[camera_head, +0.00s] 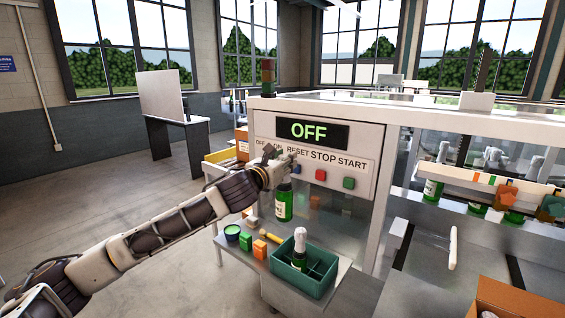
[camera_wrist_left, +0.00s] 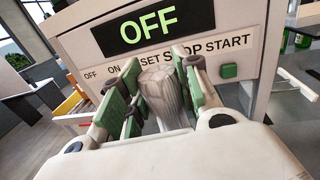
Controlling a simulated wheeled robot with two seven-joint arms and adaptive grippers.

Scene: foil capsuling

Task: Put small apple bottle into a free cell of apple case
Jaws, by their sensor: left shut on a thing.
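My left gripper (camera_head: 276,168) is shut on the neck of a small green bottle (camera_head: 283,205) with a pale label. The bottle hangs upright in front of the machine, above the back left of the green case. In the left wrist view the gripper's green-padded fingers (camera_wrist_left: 165,98) stand either side of the bottle's pale grey top (camera_wrist_left: 163,88); its body is hidden below. The divided green case (camera_head: 312,284) sits on a small table. A bottle with a white top (camera_head: 300,242) stands in a left rear cell; cells to the right and front look empty. My right gripper is out of view.
The machine panel (camera_head: 316,150) reads OFF and stands close behind the gripper.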

